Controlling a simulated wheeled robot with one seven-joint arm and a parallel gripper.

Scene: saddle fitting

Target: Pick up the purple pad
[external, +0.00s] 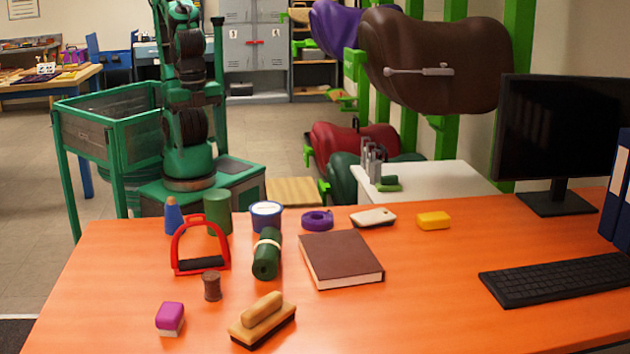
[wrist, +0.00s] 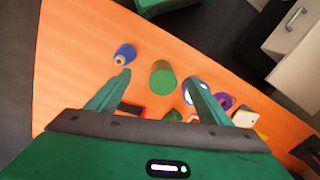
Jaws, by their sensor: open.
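The purple pad (external: 170,317), a small magenta-purple block with a white lower part, lies near the front left of the orange table (external: 420,310) in the external view. I cannot make it out in the wrist view. My gripper (wrist: 157,76) is open and empty in the wrist view, with its fingers spread above the table's far side. A green cylinder (wrist: 163,78) shows between the fingers, below them. The external view shows my arm behind the table, but its gripper is out of the picture.
Around the pad are a wooden spool (external: 212,286), a wooden brush (external: 262,321) and a red stirrup (external: 201,263). Behind stand a blue cone (external: 173,217), a green roll (external: 267,254), a tin (external: 266,214) and a purple tape ring (external: 317,220). A brown book (external: 340,258) lies mid-table.

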